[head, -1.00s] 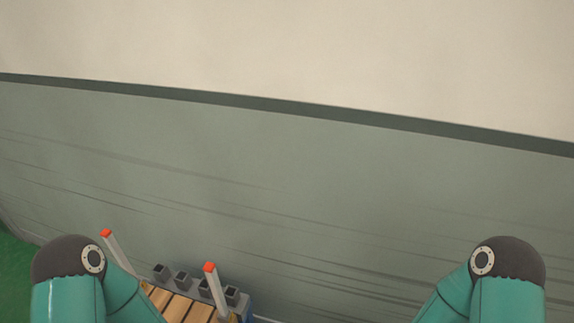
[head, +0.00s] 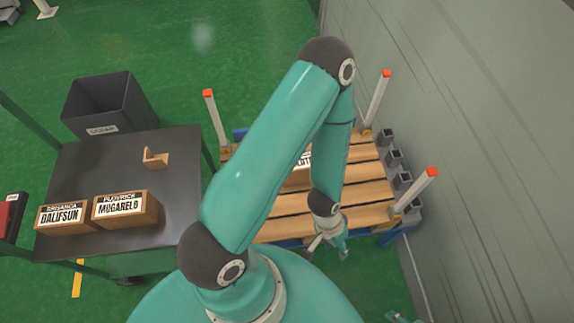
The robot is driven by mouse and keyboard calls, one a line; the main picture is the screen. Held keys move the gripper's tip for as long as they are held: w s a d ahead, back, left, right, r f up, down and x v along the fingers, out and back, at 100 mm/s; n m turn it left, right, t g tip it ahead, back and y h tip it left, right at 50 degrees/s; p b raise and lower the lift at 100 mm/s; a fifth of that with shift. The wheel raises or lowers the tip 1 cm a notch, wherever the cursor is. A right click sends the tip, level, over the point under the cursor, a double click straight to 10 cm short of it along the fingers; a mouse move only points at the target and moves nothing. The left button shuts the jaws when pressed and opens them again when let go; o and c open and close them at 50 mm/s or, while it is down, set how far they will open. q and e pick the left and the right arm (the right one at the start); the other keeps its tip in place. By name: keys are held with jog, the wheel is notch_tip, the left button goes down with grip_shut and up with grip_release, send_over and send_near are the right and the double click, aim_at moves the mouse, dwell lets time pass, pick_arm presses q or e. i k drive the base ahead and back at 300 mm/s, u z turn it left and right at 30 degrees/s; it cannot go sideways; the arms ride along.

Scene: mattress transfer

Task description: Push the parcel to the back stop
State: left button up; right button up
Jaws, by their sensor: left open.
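In the head view, a brown parcel (head: 297,178) with a white label lies on the slatted wooden pallet (head: 283,204), mostly hidden behind my left arm. Two more labelled brown parcels stand side by side on the dark table: the DALIFSUN parcel (head: 62,216) and the MUGARELO parcel (head: 125,209). A small L-shaped wooden piece (head: 156,159) stands behind them. My left gripper (head: 329,249) is open and points down by the pallet's near edge, apart from the visible part of the parcel. I cannot tell which part is the back stop.
Red-topped posts (head: 377,98) rise from the pallet's corners. Several grey blocks (head: 394,158) line its right end, beside a grey wall (head: 475,150). A dark bin (head: 108,104) stands behind the table (head: 180,165). Green floor (head: 240,50) is clear beyond the pallet.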

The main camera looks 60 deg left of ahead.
aim_at(300, 175)
jog(key=u, duration=0.25)
jog(key=k, duration=0.85)
jog(key=u, duration=0.9)
jog(key=k, duration=0.85)
jog(key=u, duration=0.05)
jog(key=i, duration=0.85)
jog(key=z, duration=0.1)
